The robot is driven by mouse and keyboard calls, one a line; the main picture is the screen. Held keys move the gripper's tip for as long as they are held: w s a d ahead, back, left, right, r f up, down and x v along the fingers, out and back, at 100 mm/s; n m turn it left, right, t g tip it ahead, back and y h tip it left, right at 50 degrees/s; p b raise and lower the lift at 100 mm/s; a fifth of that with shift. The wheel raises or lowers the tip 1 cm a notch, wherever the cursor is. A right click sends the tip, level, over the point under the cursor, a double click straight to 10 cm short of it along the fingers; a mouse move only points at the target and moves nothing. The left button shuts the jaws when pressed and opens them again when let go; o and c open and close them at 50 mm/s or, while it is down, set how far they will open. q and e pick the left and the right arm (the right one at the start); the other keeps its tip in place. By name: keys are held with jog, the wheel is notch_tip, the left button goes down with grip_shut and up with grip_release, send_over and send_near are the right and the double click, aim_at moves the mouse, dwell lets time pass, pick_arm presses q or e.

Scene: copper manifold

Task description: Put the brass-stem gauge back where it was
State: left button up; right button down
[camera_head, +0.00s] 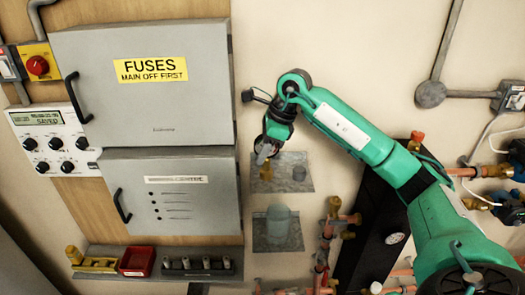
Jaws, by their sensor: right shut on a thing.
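My right gripper (263,156) is at the end of the green arm that comes in from the right. It points down and is shut on a small brass-coloured thing (265,158), which looks like the stem of the brass-stem gauge. The gauge's face is not clear, being small and partly covered by the gripper. The gripper is in front of or above a grey plate (285,186); I cannot tell the gap. Another round white gauge face (395,238) shows at the dark panel on the right. My left gripper is not in view.
A translucent jar (278,222) stands on a lower plate. Copper pipes (322,255) with brass fittings run right of it. A red tray (137,261) and a dark socket rack (197,266) lie below the grey cabinets (175,195).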

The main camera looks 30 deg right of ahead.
jog(key=c, duration=1.3)
grip_release()
jog(key=shift+o, duration=0.2)
jog(key=shift+r, duration=0.15)
jog(key=shift+d+r, duration=0.15)
jog(key=shift+r, duration=0.05)
jog(key=b+v, duration=0.2)
jog(key=v, duration=0.9)
jog(key=shift+s+r, duration=0.15)
jog(key=shift+r, duration=0.05)
